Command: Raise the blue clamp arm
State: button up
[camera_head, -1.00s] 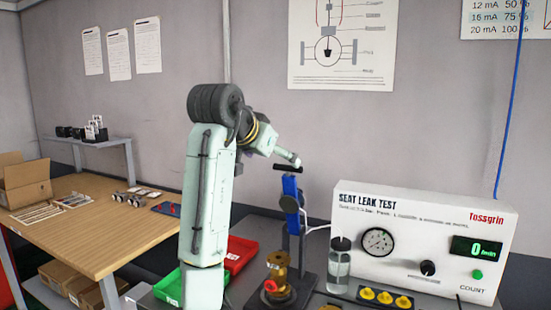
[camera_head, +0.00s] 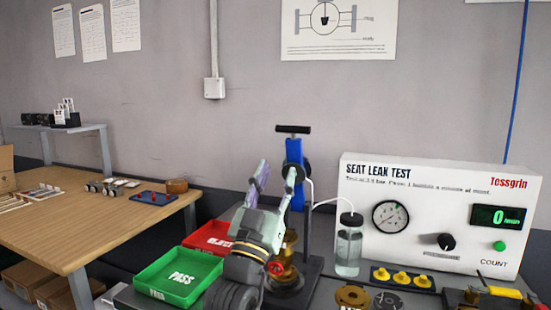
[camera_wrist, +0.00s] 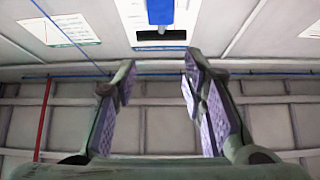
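The blue clamp arm (camera_head: 295,182) stands upright on its dark post, with a black crossbar handle (camera_head: 292,129) on top. In the wrist view the blue arm (camera_wrist: 160,12) and black handle (camera_wrist: 160,36) show at the top centre, beyond the fingertips. My gripper (camera_head: 277,174) is in front of the clamp and below the handle, pointing up. In the wrist view my gripper (camera_wrist: 160,66) is open, with nothing between its fingers. The brass valve (camera_head: 286,262) at the clamp's base is partly hidden by my arm.
A green PASS tray (camera_head: 178,276) and a red tray (camera_head: 208,238) lie to the left. A water bottle (camera_head: 348,250) and the seat leak test box (camera_head: 435,215) stand close on the right. Yellow fittings (camera_head: 400,279) lie in front of the box. A wooden table (camera_head: 90,235) is further left.

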jog(key=s, duration=0.1)
jog(key=s+t, duration=0.1)
jog(key=s, duration=0.1)
jog(key=shift+s+a+f+n+t, duration=0.3)
jog(key=shift+a+f+n+t, duration=0.05)
jog(key=shift+f+n+t, duration=0.05)
jog(key=shift+c, duration=1.3)
jog(key=shift+s+r, duration=0.1)
jog(key=shift+r, duration=0.15)
jog(key=shift+c, duration=0.7)
jog(key=p+x, duration=0.5)
jog(key=x, duration=0.4)
jog(key=shift+r, duration=0.45)
grip_shut()
jog(key=w+p, duration=0.1)
jog(key=w, duration=0.1)
jog(key=w+d, duration=0.1)
jog(key=w, duration=0.1)
jog(key=shift+d+p, duration=0.15)
jog(key=shift+p, duration=0.25)
